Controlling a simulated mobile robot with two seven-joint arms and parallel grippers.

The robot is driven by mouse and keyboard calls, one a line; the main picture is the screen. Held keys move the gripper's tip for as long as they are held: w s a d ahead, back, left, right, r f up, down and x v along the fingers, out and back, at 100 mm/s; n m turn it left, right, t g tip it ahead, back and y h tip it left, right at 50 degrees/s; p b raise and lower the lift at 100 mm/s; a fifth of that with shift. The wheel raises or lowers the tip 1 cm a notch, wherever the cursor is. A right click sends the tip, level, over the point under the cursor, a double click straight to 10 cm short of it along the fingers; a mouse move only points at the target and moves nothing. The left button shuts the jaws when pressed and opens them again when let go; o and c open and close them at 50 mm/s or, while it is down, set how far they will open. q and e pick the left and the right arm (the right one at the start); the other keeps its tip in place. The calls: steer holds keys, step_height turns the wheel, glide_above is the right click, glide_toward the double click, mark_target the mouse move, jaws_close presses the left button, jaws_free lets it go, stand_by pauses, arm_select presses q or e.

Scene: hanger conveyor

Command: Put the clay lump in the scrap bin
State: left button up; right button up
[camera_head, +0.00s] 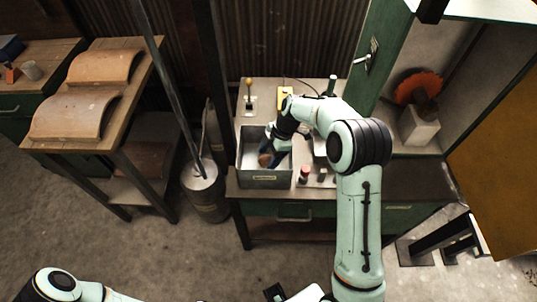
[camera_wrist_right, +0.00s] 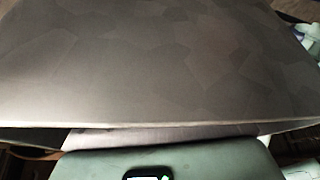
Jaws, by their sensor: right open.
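A brownish lump (camera_head: 265,159), which looks like the clay lump, shows inside the grey metal bin (camera_head: 266,179) on the bench. My right gripper (camera_head: 269,156) reaches down into the bin from the right and is open. Its dark fingers are beside or over the lump; I cannot tell whether they touch it. The right wrist view shows a mottled grey metal wall (camera_wrist_right: 160,70) close up; fingers and lump are hidden there. My left arm shows at the bottom left, its gripper out of frame.
Beside the bin, the bench holds a yellow-knobbed lever (camera_head: 249,92), a yellow box (camera_head: 284,98) and small bottles (camera_head: 304,173). A cylinder with a pole (camera_head: 202,184) stands left of the bench. A table with curved clay tiles (camera_head: 80,115) is farther left. A green cabinet door (camera_head: 378,50) stands behind.

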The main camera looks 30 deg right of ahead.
steer(key=v, duration=1.2)
steer(key=shift+a, duration=0.1)
